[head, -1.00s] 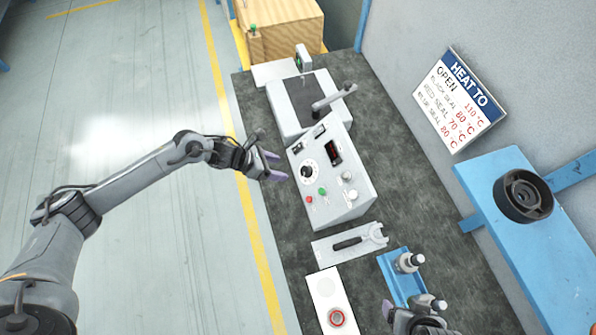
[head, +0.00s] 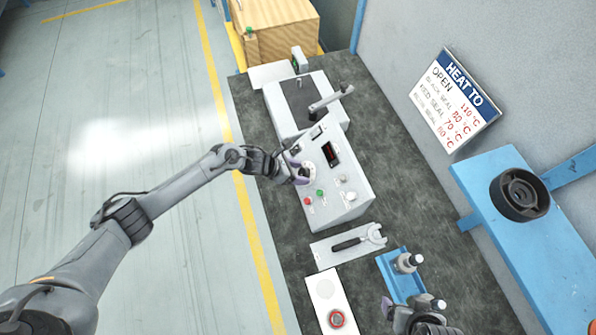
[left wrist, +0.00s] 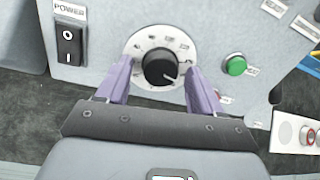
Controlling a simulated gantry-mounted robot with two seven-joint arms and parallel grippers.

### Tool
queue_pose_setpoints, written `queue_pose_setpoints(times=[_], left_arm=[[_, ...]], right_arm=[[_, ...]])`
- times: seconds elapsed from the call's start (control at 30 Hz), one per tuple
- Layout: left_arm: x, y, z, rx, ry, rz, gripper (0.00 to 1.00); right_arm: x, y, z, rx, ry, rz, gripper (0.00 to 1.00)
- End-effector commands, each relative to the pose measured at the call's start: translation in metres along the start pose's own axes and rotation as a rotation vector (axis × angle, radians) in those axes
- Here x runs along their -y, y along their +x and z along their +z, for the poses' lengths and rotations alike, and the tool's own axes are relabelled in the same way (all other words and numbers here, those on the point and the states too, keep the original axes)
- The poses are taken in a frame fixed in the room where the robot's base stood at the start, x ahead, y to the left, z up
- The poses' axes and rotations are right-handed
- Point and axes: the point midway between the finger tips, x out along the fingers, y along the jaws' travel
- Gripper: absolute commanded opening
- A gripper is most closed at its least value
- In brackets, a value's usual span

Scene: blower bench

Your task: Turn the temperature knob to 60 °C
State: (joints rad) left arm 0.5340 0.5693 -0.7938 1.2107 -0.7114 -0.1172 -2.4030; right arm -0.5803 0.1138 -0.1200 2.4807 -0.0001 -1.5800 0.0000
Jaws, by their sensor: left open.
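The temperature knob (left wrist: 160,68) is a black knob on a round white dial (left wrist: 183,45) on the control box's (head: 347,195) sloped front. Its white pointer mark is toward the lower right in the left wrist view; the dial numbers are too small to read. My left gripper (left wrist: 158,78) is open, with its purple fingers on either side of the knob; I cannot tell if they touch it. In the head view, the left gripper (head: 301,168) partly covers the dial. My right gripper (head: 410,300) is at the bottom; its finger opening is not clear.
A power switch (left wrist: 69,45) is left of the dial and a green button (left wrist: 235,65) is right of it. A red button (head: 308,201), a wrench-like tool (head: 350,243) and a blue fixture (head: 398,284) are nearby. A sign (head: 454,98) lists heating temperatures.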

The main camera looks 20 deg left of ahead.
Motion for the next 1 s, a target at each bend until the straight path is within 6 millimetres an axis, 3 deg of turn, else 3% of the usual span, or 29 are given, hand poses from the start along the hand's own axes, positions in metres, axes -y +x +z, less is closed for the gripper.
queue_pose_setpoints(times=[0.2, 0.57, 1.0], left_arm=[[0.0001, 0.0002, 0.0, 0.0, 0.0, 0.0, 0.66], [0.0002, 0.0001, -0.0001, 0.0, 0.0, 0.0, 0.11], [0.0006, 0.0009, -0.0012, 0.005, -0.092, -0.001, 0.1]], right_arm=[[-0.0004, 0.0002, 0.0001, 0.0, -0.002, 0.001, 0.81], [-0.0025, 0.0005, 0.0007, 0.002, -0.011, 0.008, 0.81], [-0.0014, 0.0051, 0.0019, 0.002, -0.006, 0.005, 0.81]])
